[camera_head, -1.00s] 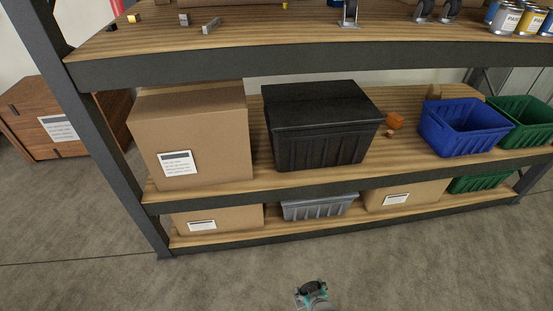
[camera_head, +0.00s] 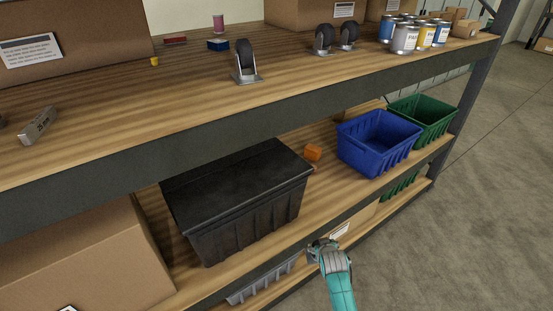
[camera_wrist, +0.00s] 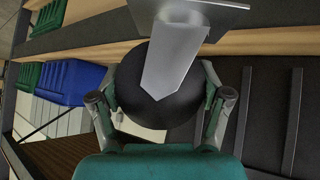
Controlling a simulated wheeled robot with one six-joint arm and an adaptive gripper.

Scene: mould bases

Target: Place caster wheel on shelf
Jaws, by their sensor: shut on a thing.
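A caster wheel (camera_wrist: 160,90), with a black round wheel and a grey metal fork and plate, fills the middle of the wrist view. My gripper (camera_wrist: 160,98) is shut on its black wheel, one finger on each side. In the head view my gripper (camera_head: 325,245) is low, in front of the shelf (camera_head: 290,112); the held caster is hard to make out there. Another caster wheel (camera_head: 245,62) stands upright on its plate on the upper board. Two more caster wheels (camera_head: 323,40) stand farther right on that board.
Paint cans (camera_head: 404,38) stand right on the upper board, and a metal block (camera_head: 38,124) lies left. Below are a black lidded bin (camera_head: 240,200), a blue bin (camera_head: 378,140) and a green bin (camera_head: 422,118). Bare wood lies around the single standing caster.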

